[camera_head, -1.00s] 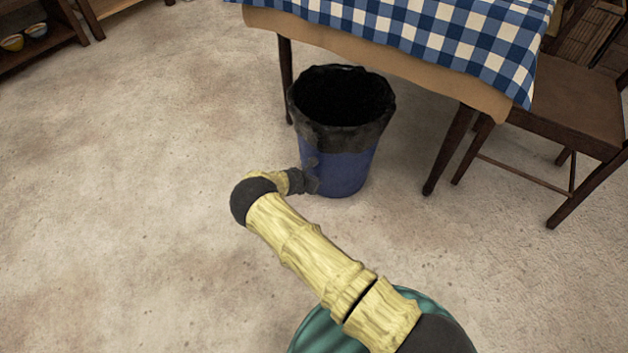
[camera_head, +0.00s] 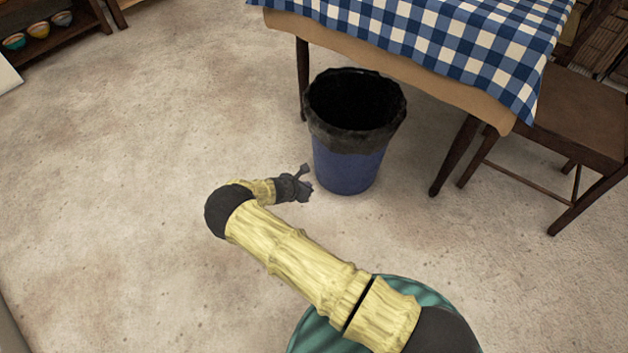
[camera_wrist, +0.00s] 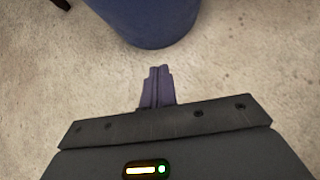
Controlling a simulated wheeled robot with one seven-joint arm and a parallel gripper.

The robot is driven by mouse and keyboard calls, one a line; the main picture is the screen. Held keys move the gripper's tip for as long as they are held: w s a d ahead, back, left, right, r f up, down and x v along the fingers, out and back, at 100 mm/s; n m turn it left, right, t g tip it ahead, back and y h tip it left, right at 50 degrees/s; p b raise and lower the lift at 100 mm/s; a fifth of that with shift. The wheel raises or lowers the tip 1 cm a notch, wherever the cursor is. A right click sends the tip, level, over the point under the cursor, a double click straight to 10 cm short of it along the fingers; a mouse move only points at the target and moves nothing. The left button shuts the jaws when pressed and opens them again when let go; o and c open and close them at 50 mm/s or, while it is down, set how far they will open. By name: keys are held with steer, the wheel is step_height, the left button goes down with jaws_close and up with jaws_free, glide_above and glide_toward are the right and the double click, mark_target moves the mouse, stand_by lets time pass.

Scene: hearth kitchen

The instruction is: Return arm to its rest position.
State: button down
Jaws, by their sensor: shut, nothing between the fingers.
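My arm reaches out over the floor, bent at a dark elbow joint. My gripper (camera_head: 304,182) is at its end, just left of the lower part of a blue trash bin. In the wrist view my gripper (camera_wrist: 158,76) shows its two fingers together, with nothing between them. The fingertips point toward the bin's base and appear a short gap away from it.
The blue bin (camera_head: 347,168) has a black liner and stands upright by a table with a blue checked cloth (camera_head: 430,35). A dark wooden chair (camera_head: 580,115) is at the right. A shelf with bowls (camera_head: 38,30) is at the upper left. The floor at left is clear.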

steer(key=shift+s+r, duration=0.2)
steer(key=shift+s, duration=0.1)
stand_by(0.4)
steer(key=s+d+r+m+g+y+p, duration=0.1)
steer(key=s+d+r+m+g+p, duration=0.1)
steer(key=d+r+m, duration=0.45)
steer(key=s+d+r+m+g+p, duration=0.1)
steer(key=d+r+m, duration=0.3)
steer(key=r, duration=0.6)
steer(key=s+d+r+m+g+y+p, duration=0.1)
steer(key=s+d+r+m+g+p, duration=0.1)
steer(key=d+r+m, duration=0.55)
steer(key=s+d+r+m+y+p, duration=0.25)
steer(key=s+r+m, duration=0.25)
steer(key=s+r, duration=0.5)
steer(key=s+d+r+m+y+p, duration=0.1)
steer(key=s+d+r+m+p, duration=0.15)
steer(key=s+r+m, duration=0.75)
step_height(320, 180, up, 41)
steer(key=w+n+p, duration=0.1)
steer(key=n+p, duration=0.2)
steer(key=p, duration=3.4)
steer(key=shift+w+f+n+p, duration=0.2)
steer(key=shift+n+p, duration=0.2)
